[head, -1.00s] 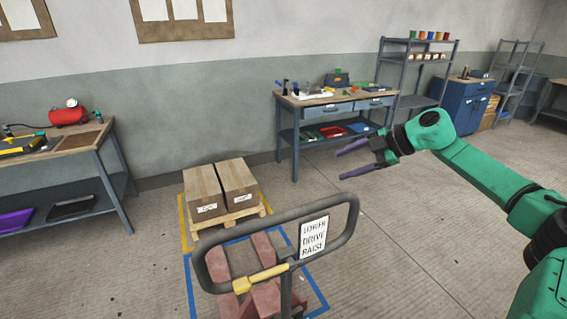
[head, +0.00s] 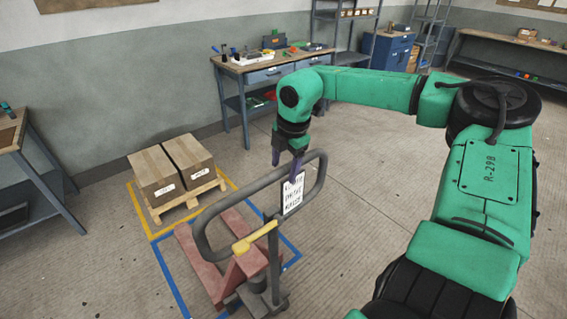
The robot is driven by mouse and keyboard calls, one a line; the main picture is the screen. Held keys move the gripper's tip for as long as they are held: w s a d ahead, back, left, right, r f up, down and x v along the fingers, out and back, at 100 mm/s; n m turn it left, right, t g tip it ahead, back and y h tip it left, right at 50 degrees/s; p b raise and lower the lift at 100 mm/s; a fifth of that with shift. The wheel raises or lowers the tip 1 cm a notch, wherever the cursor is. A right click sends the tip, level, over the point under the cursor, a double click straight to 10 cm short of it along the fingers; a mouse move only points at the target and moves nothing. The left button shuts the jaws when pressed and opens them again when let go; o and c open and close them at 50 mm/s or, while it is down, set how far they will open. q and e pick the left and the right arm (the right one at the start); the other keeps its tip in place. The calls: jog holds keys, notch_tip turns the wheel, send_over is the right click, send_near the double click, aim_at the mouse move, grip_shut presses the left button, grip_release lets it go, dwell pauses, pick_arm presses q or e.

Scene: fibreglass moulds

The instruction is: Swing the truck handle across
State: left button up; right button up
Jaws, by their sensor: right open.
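The truck handle (head: 232,193) is a dark grey upright loop on a post, with a yellow lever (head: 254,237) and a white label plate (head: 292,195). It rises from the red pallet truck (head: 236,271) in the lower middle of the head view. My right gripper (head: 286,163) points down at the right part of the loop's top bar, above the label. Its purple fingers are open and overlap the bar in the picture. I cannot tell whether they straddle or touch it. My left gripper is not in view.
Two boxes (head: 157,173) sit on a wooden pallet (head: 187,205) inside yellow floor lines, left of the truck. Blue lines (head: 166,272) mark the floor around the truck. A workbench (head: 258,75) stands behind. Another bench (head: 38,178) is at the left edge. The floor right of the handle is clear.

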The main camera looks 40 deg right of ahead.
jog(key=shift+d+f, duration=0.1)
jog(key=shift+f, duration=0.45)
jog(key=shift+d+f, duration=0.35)
jog(key=shift+d, duration=0.1)
jog(key=shift+a, duration=0.1)
jog(key=shift+c, duration=1.2)
jog(key=shift+a, duration=0.1)
jog(key=c, duration=0.6)
grip_shut()
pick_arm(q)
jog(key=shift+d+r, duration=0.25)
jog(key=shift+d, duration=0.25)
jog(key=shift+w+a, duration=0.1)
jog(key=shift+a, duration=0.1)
pick_arm(e)
jog(key=shift+w, duration=0.1)
